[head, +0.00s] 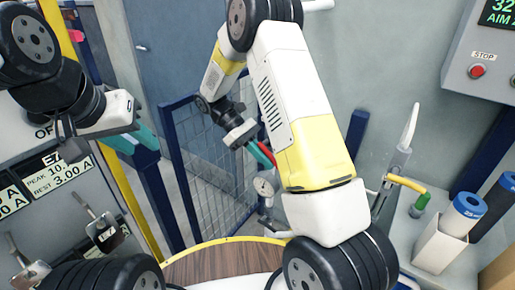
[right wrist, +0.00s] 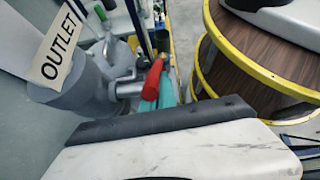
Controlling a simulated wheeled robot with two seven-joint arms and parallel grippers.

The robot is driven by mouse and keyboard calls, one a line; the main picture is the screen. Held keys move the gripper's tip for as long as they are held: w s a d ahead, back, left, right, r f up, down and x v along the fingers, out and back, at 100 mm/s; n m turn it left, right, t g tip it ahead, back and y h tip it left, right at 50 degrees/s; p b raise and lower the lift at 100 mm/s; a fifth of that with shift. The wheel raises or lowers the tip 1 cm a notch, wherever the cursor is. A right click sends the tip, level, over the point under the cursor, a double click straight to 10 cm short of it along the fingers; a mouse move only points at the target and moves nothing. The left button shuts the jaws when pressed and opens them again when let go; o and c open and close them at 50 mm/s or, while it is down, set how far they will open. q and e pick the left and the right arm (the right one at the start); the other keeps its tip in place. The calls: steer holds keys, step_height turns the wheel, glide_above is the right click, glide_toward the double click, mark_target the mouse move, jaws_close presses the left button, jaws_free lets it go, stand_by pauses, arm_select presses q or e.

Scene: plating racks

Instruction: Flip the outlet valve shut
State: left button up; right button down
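The outlet valve's red handle (right wrist: 153,78) shows in the right wrist view, beside a grey pipe body (right wrist: 85,92) with a white OUTLET label (right wrist: 58,43). In the head view the red handle (head: 266,152) is a small strip, mostly hidden behind my right arm. My right gripper (head: 250,142) has its teal fingers right at the handle. In the right wrist view the teal fingertips (right wrist: 158,95) lie close together against or just under the red handle; I cannot tell whether they grip it. My left gripper (head: 135,139) is at the left, away from the valve, its opening unclear.
A wood-topped round tank with a yellow rim (head: 225,240) is in front. A blue mesh gate (head: 215,165) is behind. A control box with a red stop button (head: 477,71) and blue-capped rolls (head: 468,205) are at the right.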

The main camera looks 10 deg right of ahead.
steer(key=shift+s+d+r, duration=0.1)
steer(key=shift+d+r, duration=0.1)
steer(key=shift+d, duration=0.1)
arm_select(q)
steer(key=shift+s, duration=0.1)
arm_select(e)
steer(key=v, duration=0.8)
steer(key=shift+a+f, duration=0.2)
steer(key=shift+a, duration=0.05)
arm_select(q)
steer(key=shift+c, duration=0.3)
